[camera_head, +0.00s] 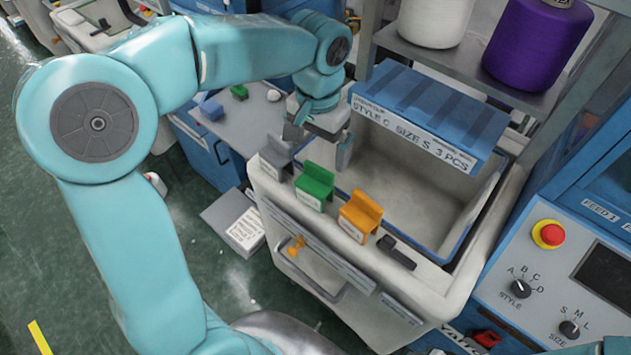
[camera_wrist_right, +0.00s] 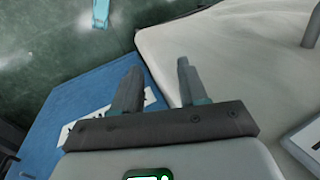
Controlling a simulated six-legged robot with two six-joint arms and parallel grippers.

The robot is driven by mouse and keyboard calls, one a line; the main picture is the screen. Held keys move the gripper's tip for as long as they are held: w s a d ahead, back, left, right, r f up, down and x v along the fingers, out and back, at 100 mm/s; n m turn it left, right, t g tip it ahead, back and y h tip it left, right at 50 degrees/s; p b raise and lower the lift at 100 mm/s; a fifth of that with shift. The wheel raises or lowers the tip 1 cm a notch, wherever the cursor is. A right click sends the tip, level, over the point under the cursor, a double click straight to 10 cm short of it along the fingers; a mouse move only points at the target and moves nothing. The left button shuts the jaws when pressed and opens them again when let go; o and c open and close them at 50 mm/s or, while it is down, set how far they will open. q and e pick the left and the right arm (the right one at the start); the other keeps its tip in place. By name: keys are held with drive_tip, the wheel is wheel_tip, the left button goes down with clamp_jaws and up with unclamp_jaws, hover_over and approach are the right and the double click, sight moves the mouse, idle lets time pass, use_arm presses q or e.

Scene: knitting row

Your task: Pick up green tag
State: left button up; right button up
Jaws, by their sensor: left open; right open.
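The green tag (camera_head: 315,187) is clipped on the near rim of the pale bin (camera_head: 465,283), between a grey tag (camera_head: 276,158) on its left and an orange tag (camera_head: 360,215) on its right. It has a white label on its front. My left gripper (camera_head: 318,146) is open and empty, just behind and above the green tag, apart from it, with one finger over the bin's inside. My right gripper (camera_wrist_right: 158,68) is open and empty in the right wrist view, and no tag shows there. It is not visible in the head view.
A black clip (camera_head: 397,252) sits right of the orange tag. A shelf with white and purple yarn cones (camera_head: 538,45) stands behind. A control panel with a red button (camera_head: 548,234) is at right.

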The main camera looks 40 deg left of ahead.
sight(317, 170)
use_arm(q)
drive_tip(key=f, duration=0.4)
drive_tip(key=shift+w+d+f, duration=0.2)
drive_tip(key=shift+w+d, duration=0.05)
drive_tip(key=shift+d, duration=0.05)
drive_tip(key=shift+s+a+f, duration=0.15)
drive_tip(key=shift+s, duration=0.05)
drive_tip(key=f, duration=0.2)
drive_tip(key=f+p, duration=0.1)
drive_tip(key=f, duration=0.2)
drive_tip(key=shift+w+a+f, duration=0.1)
drive_tip(key=shift+w+a, duration=0.05)
drive_tip(key=shift+a, duration=0.05)
drive_tip(key=shift+s, duration=0.2)
drive_tip(key=shift+w, duration=0.15)
drive_tip(key=c, duration=0.9)
